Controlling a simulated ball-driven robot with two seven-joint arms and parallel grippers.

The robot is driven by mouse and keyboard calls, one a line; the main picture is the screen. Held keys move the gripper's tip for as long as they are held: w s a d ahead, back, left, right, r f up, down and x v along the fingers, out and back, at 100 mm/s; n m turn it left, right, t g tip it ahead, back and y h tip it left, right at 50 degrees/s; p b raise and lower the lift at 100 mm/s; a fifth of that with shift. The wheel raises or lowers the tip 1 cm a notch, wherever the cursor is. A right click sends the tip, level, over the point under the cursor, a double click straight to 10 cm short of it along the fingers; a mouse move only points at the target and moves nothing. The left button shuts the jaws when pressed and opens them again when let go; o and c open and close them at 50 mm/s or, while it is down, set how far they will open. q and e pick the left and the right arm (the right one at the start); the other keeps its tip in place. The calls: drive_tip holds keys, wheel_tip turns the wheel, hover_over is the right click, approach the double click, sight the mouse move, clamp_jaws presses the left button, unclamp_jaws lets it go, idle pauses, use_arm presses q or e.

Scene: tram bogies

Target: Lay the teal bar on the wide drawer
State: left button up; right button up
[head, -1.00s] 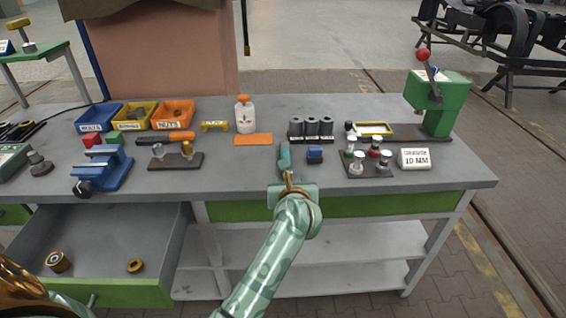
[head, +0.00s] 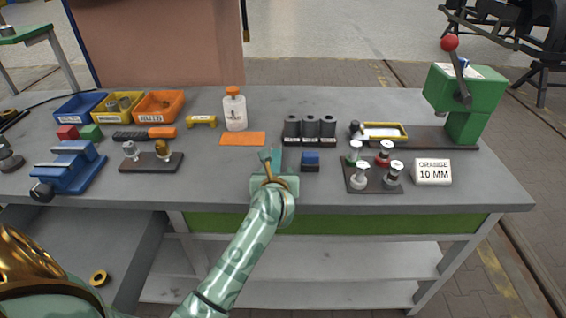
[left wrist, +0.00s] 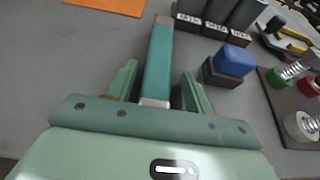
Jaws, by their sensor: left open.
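The teal bar (left wrist: 160,50) lies on the grey bench top, with light metal-coloured ends. In the left wrist view its near end sits between the two fingers of my left gripper (left wrist: 158,78), with gaps on both sides. In the head view the bar (head: 277,158) is partly hidden by my left gripper (head: 268,172), which is open over it near the bench's front edge. A wide green drawer front (head: 340,223) runs under the bench top and looks shut. Another drawer (head: 70,245) at the left stands open. My right gripper is not in view.
A blue block on a dark base (head: 310,161) stands close to the right of the bar. Three dark cylinders (head: 310,128) and an orange plate (head: 243,139) lie beyond it. A rack of knobbed pieces (head: 372,178) is farther right. A blue vise (head: 68,168) is left.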

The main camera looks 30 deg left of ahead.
use_arm(q)
drive_tip(key=shift+s, duration=0.25)
drive_tip(key=shift+s+r, duration=0.15)
drive_tip(key=shift+s, duration=0.05)
drive_tip(key=shift+c, duration=0.6)
drive_tip(key=shift+w, duration=0.1)
drive_tip(key=c, duration=1)
clamp_jaws()
drive_tip(key=shift+r, duration=0.3)
wheel_tip(320, 180, up, 9)
drive_tip(key=p, duration=0.3)
drive_tip(key=shift+r+p, duration=0.2)
drive_tip(key=shift+p, duration=0.15)
drive_tip(key=shift+d, duration=0.1)
drive_tip(key=s+d+r+m+t+h, duration=0.2)
drive_tip(key=s+d+r+m+h, duration=0.15)
drive_tip(key=s+d+r, duration=0.35)
drive_tip(key=s+d+f+m+h, duration=0.2)
drive_tip(key=s+d+h, duration=0.1)
drive_tip(key=s+d, duration=0.2)
drive_tip(key=shift+d+f+m+h, duration=0.35)
drive_tip(key=shift+d+f, duration=0.05)
drive_tip(key=shift+d, duration=0.15)
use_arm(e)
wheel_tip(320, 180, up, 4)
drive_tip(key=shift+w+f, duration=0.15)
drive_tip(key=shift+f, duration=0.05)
